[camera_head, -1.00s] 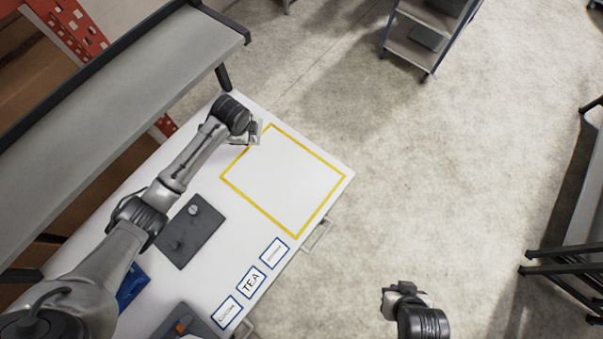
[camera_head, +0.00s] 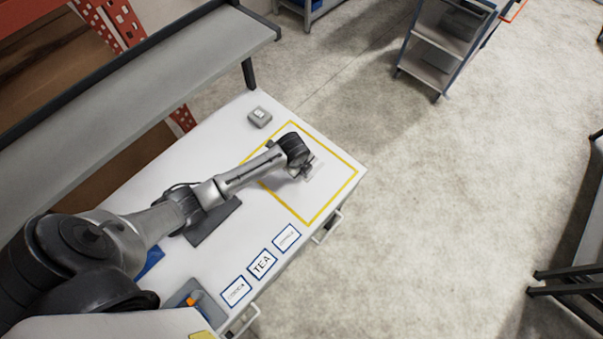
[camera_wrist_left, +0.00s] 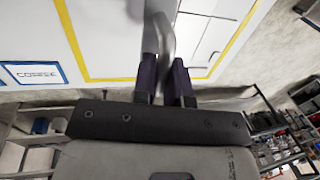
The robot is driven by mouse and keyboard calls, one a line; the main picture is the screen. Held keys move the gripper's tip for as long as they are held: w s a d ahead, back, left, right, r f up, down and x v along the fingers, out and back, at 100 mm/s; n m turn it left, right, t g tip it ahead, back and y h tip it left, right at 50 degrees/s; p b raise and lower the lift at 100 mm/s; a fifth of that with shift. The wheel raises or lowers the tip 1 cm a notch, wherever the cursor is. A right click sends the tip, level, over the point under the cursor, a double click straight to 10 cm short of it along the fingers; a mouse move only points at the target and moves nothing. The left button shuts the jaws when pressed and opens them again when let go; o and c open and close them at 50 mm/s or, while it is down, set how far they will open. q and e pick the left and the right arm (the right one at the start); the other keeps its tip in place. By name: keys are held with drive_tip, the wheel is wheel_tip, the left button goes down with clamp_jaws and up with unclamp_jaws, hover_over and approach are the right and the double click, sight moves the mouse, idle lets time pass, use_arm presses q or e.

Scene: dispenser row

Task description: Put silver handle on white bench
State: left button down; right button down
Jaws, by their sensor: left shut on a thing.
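The white bench (camera_head: 215,140) runs diagonally in the head view. A yellow outlined square (camera_head: 345,192) is marked on it. My left gripper (camera_head: 308,172) is over this square; its fingers are small and partly hidden by the wrist in the head view. In the left wrist view the dark fingers (camera_wrist_left: 165,82) are shut on the silver handle (camera_wrist_left: 161,38), a smooth grey curved bar. Its lower end is hidden between the fingers. I cannot tell whether the handle touches the bench. My right gripper is not in view.
A small grey box (camera_head: 259,116) stands at the bench's far end. A dark plate (camera_head: 213,222) lies under my left arm. Blue-framed labels, one reading TEA (camera_head: 262,263), line the front edge. A grey shelf (camera_head: 150,75) stands behind. A cart (camera_head: 440,50) is on the floor.

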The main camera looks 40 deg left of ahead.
use_arm(q)
drive_tip(key=shift+f, duration=3.3)
drive_tip(key=c, duration=1.2)
unclamp_jaws()
drive_tip(key=shift+f, duration=0.1)
drive_tip(key=shift+o, duration=0.2)
wheel_tip(320, 180, up, 12)
drive_tip(key=s, duration=0.2)
drive_tip(key=shift+s, duration=0.15)
drive_tip(key=shift+d, duration=0.1)
